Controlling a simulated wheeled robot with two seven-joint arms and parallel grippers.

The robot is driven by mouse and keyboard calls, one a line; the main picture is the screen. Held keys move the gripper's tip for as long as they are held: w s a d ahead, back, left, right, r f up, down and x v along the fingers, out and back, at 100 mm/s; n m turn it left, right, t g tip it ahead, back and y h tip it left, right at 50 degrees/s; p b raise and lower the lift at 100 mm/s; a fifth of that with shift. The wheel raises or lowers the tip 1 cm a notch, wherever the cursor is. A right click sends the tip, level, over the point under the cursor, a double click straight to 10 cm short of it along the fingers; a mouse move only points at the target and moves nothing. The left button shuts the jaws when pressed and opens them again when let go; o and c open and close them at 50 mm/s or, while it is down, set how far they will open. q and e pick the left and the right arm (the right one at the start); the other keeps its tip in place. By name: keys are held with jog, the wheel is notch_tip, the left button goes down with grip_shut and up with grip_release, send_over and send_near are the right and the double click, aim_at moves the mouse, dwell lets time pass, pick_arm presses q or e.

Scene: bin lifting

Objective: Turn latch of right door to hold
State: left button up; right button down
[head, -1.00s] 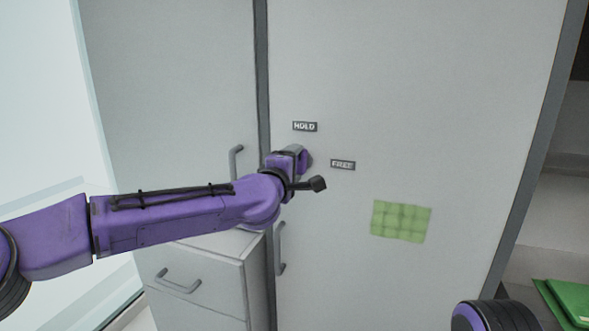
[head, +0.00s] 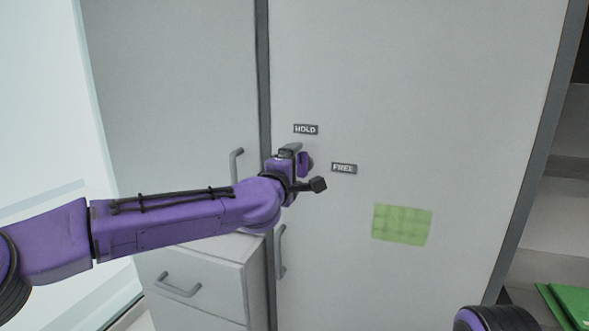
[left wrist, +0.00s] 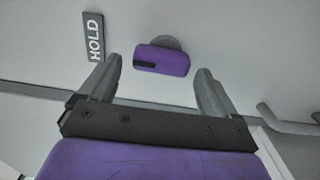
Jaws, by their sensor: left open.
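The latch (head: 304,164) is a small purple handle on a grey round base on the right door (head: 430,110). It shows clearly in the left wrist view (left wrist: 172,62), with a black mark at its end on the HOLD label's side. In the head view it looks upright, below the HOLD label (head: 306,129) and left of the FREE label (head: 343,168). The HOLD label also shows in the left wrist view (left wrist: 94,38). My left gripper (left wrist: 158,72) is open, its fingers on either side of the latch with visible gaps. My right gripper is out of view.
A left door (head: 180,90) has a grey handle (head: 236,165). A drawer unit (head: 195,270) stands below my left forearm. A vertical handle (head: 281,252) is by the right door's left edge. A green patch (head: 402,224) is on the right door. Shelves are at the far right.

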pick_arm(q)
jog(key=b+v, duration=0.3)
jog(key=v, duration=0.7)
jog(key=shift+s+b, duration=0.25)
jog(key=shift+b, duration=0.1)
jog(key=shift+a, duration=0.1)
jog(key=s+a+f+m+g+y, duration=0.1)
jog(key=s+a+f+g+y, duration=0.15)
jog(key=f, duration=1.05)
jog(key=s+a+f+m+g+y, duration=0.1)
jog(key=s+a+f, duration=0.15)
jog(key=f, duration=1.05)
jog(key=s+a+f+m+g+y, duration=0.15)
jog(key=a+f, duration=0.25)
jog(key=f, duration=0.9)
jog(key=s+a+f+m+g+y, duration=0.1)
jog(key=s+a+f+g, duration=0.2)
jog(key=s, duration=0.7)
jog(key=s+a+f+m+g+y, duration=0.1)
jog(key=s+a+f+m+g, duration=0.1)
jog(key=s+a+f, duration=0.6)
jog(key=s+a+f+m+g+y, duration=0.1)
jog(key=s+a+f+g, duration=0.3)
jog(key=s+f, duration=0.6)
jog(key=s+a+y, duration=0.1)
jog(key=s, duration=0.3)
jog(key=shift+a+f, duration=0.15)
